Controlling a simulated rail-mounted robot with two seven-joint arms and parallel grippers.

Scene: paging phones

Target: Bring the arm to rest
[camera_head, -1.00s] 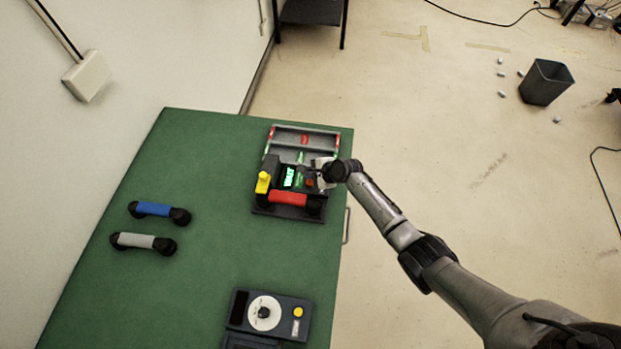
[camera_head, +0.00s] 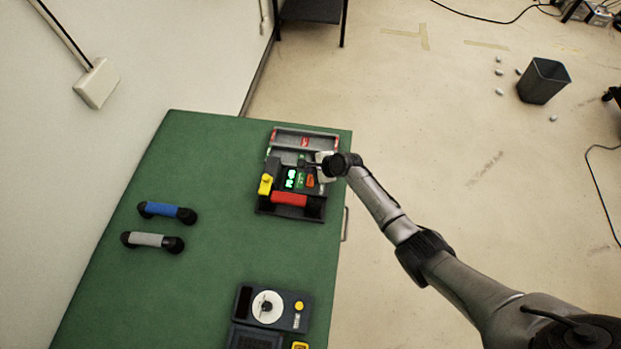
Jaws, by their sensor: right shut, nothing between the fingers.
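My right arm comes in from the lower right, and its gripper (camera_head: 318,163) is over the right side of a dark tray (camera_head: 305,134) on the green table. The fingers are small and partly hidden by the wrist; they look shut, with nothing seen in them. Just beside it in the tray is a dark device with a lit green display (camera_head: 291,178). A red handset (camera_head: 289,198) lies across the tray's near end, and a yellow piece (camera_head: 265,184) stands at its left. My left gripper is not in view.
A blue handset (camera_head: 167,210) and a grey handset (camera_head: 152,240) lie on the left of the green table (camera_head: 225,245). A dial unit (camera_head: 268,307) with a yellow button sits at the near edge. A bin (camera_head: 543,82) stands on the floor. The middle of the table is clear.

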